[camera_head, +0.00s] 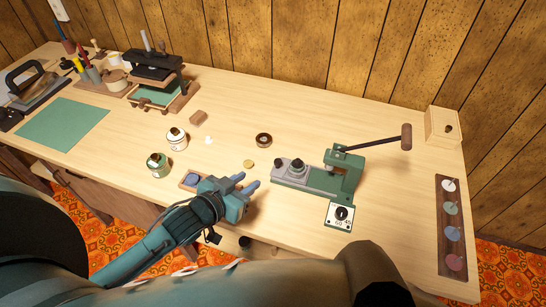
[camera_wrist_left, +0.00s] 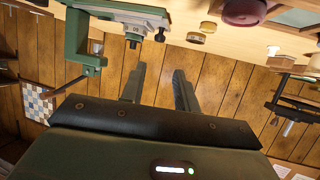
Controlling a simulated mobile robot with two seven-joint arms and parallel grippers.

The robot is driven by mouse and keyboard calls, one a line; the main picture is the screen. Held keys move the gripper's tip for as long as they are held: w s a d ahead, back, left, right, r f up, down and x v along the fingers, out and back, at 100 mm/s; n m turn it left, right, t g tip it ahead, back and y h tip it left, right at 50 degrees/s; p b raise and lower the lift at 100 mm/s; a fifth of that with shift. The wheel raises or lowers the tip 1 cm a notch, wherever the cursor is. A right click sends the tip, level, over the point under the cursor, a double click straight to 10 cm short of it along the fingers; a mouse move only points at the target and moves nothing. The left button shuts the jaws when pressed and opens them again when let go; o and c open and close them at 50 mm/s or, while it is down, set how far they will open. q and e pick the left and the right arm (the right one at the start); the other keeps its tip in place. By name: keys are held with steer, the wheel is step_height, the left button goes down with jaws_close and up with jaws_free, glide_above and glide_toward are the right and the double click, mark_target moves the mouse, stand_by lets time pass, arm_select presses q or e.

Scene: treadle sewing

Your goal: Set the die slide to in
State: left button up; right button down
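The green press (camera_head: 345,178) stands on the bench with its long lever (camera_head: 378,142) reaching to the right. The grey die slide (camera_head: 300,182) extends from the left side of the press and carries round dies (camera_head: 290,167). In the left wrist view the press (camera_wrist_left: 75,40) appears upside down at the upper left, with the slide (camera_wrist_left: 130,14) beside it. My left gripper (camera_head: 247,181) is just left of the slide's end, apart from it. Its fingers (camera_wrist_left: 157,85) are open with nothing between them. My right gripper is not in view.
A dial plate (camera_head: 340,215) sits in front of the press. A small yellow disc (camera_head: 248,163) and a dark round tin (camera_head: 263,140) lie behind my left gripper. Jars (camera_head: 177,139) stand to the left. A tray of coloured discs (camera_head: 451,225) lies at the right edge.

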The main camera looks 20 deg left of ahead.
mark_target(277, 162)
arm_select(q)
steer(key=x, duration=1.2)
steer(key=shift+w+d+f, duration=0.15)
steer(key=shift+w+f, duration=0.1)
steer(key=shift+w, duration=0.05)
jaws_close()
